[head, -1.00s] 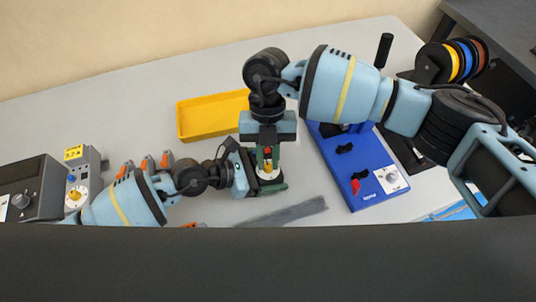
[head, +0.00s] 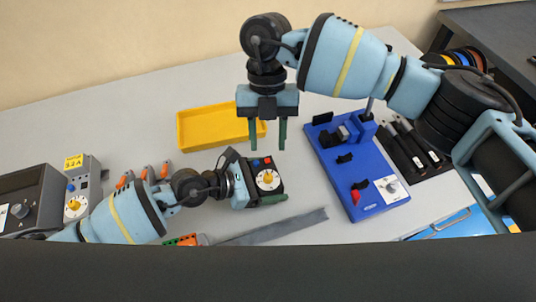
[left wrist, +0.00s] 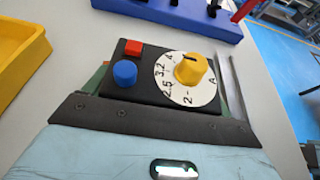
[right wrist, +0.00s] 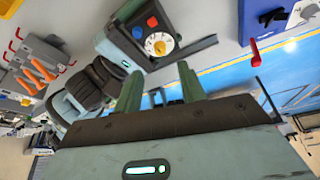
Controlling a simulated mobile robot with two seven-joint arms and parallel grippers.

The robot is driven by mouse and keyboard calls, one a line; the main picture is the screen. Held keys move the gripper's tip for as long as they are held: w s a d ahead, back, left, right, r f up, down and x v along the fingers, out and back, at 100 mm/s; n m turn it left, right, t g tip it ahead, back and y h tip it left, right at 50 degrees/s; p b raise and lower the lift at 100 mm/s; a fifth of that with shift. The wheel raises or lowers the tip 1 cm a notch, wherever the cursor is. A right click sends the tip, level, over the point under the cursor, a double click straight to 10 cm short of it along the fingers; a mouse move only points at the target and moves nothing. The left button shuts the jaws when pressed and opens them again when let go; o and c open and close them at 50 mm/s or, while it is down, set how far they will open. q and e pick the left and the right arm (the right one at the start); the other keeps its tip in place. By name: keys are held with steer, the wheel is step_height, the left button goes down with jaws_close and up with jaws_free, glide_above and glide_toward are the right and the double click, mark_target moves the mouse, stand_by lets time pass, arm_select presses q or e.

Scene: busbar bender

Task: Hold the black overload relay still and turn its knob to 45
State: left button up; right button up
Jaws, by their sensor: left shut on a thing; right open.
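The black overload relay (head: 268,188) stands on the table, with a white dial, a yellow knob (left wrist: 190,68), a blue button (left wrist: 125,73) and a red button (left wrist: 132,47). My left gripper (head: 260,181) is shut on the relay's body. In the left wrist view the dial (left wrist: 168,85) carries figures such as 2.5 and 3.2; I cannot tell the knob's exact setting. My right gripper (head: 268,147) is open and empty, above and behind the relay. Its two green fingers show in the right wrist view (right wrist: 160,88), apart from the relay (right wrist: 145,38).
A yellow tray (head: 180,130) lies behind the relay. A blue bender base (head: 335,165) stands to the right. A grey bar (head: 275,228) lies in front.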

steer(key=shift+v, duration=2.15)
steer(key=n+t+y, duration=0.4)
steer(key=n+y, duration=0.1)
steer(key=n, duration=1.3)
glide_toward(270, 175)
steer(key=x, duration=0.8)
steer(key=shift+s, duration=0.1)
steer(key=shift+h, duration=0.3)
jaws_close()
